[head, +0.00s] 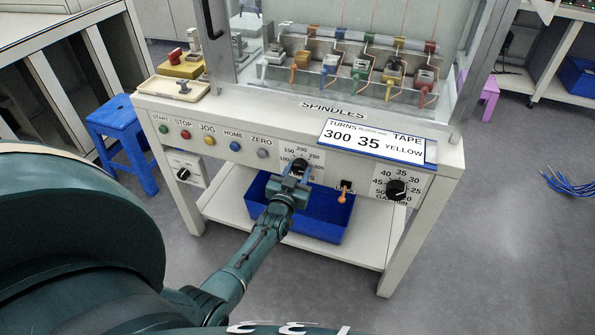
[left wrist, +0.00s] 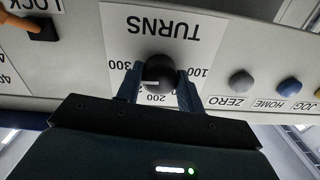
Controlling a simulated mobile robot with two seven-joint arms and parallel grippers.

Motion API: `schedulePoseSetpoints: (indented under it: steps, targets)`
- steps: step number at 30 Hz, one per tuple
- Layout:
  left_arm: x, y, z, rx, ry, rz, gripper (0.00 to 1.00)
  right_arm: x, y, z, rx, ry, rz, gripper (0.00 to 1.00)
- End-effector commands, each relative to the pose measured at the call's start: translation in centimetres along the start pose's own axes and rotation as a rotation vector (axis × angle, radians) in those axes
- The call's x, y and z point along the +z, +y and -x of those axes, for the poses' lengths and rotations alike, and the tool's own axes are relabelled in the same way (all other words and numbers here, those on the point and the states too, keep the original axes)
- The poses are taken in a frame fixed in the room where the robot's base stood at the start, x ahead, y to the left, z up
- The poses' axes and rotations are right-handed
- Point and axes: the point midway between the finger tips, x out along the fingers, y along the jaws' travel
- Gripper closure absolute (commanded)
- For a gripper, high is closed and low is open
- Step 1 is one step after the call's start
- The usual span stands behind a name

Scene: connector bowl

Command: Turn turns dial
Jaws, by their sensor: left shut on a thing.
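The black turns dial (head: 299,164) is on the front panel of the white machine, with numbers around it. My left gripper (head: 295,178) is shut on it. In the left wrist view, which shows the panel upside down, the dial (left wrist: 158,74) sits between the two fingers, one on each side. Its white mark points left in that picture, toward the 300 side; the exact number is hard to tell because a finger covers part of the scale. The TURNS label (left wrist: 150,27) shows beyond it. My right gripper is not in view.
A sign (head: 375,141) reads turns 300, 35, tape yellow. A row of buttons (head: 209,141) lies left of the dial. An orange lock lever (head: 343,197) and a gauge dial (head: 397,189) are to its right. A blue bin (head: 325,215) stands below.

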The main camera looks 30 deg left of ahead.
Motion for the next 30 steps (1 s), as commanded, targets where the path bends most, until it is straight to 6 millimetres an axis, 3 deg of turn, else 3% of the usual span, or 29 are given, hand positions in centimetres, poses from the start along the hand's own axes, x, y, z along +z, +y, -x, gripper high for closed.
schedulePoseSetpoints:
  steps: [20,21,28,30]
  targets:
    - [-0.01,-0.01,-0.01,0.0,0.002,-0.063,0.85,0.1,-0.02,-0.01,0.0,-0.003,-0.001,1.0]
    - [-0.02,-0.01,-0.01,0.0,0.002,-0.063,0.6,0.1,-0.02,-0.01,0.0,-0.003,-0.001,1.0]
    - [-0.02,-0.01,-0.01,0.0,0.002,-0.061,0.41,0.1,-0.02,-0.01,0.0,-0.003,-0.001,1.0]
    - [-0.02,-0.02,-0.01,0.0,0.002,-0.061,0.41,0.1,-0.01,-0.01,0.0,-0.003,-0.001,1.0]
